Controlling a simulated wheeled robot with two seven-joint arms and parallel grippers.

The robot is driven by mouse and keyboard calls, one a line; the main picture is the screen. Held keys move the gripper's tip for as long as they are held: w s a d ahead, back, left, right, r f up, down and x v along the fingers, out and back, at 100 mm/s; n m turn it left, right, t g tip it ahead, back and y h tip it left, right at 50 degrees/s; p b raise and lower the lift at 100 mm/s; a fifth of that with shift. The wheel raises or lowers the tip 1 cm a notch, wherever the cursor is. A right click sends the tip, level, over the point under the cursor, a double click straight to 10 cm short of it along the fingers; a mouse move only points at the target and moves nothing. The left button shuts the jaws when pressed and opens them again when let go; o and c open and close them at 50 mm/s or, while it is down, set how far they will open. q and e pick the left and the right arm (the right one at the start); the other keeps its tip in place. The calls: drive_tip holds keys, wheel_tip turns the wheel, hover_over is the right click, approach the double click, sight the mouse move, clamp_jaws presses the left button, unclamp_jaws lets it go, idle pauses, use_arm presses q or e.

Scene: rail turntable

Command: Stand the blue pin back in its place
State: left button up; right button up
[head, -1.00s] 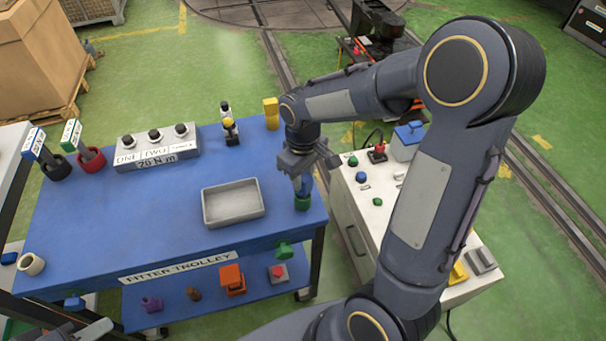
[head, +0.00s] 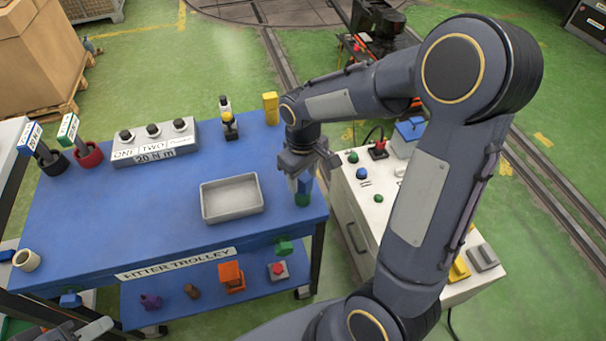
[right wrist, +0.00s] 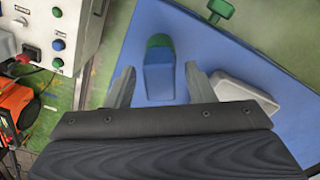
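A blue block-shaped piece, which I take for the blue pin (head: 307,184), stands at the green cup (head: 303,200) near the right edge of the blue trolley top. In the right wrist view the blue pin (right wrist: 158,78) lies between the two fingers, with the green part (right wrist: 158,42) at its far end. My right gripper (right wrist: 160,88) is open, with a gap on each side of the pin. In the head view my right gripper (head: 305,172) hangs over the pin and partly hides it. My left gripper (head: 88,330) shows only partly at the bottom left.
A grey tray (head: 232,198) is on the trolley top (head: 130,215), left of the pin. A yellow block (head: 270,108) and a torque box (head: 155,142) stand behind. Tilted tools stand in black and red cups at the left. A white control cabinet (head: 375,205) stands close on the right.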

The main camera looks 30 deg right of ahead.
wheel_tip(320, 180, up, 8)
drive_tip(key=shift+f, duration=0.1)
idle(0.6)
idle(0.6)
drive_tip(key=s+a+r+m+t+y, duration=0.1)
drive_tip(key=s+a+m+t+y, duration=0.1)
drive_tip(key=s, duration=0.6)
drive_tip(key=s+a+r+m+t+y, duration=0.1)
drive_tip(key=s+a+m+t, duration=0.1)
drive_tip(key=s, duration=0.7)
drive_tip(key=shift+r+m+t+y, duration=0.15)
drive_tip(key=shift+m+t+y, duration=0.25)
drive_tip(key=shift+m+t, duration=0.3)
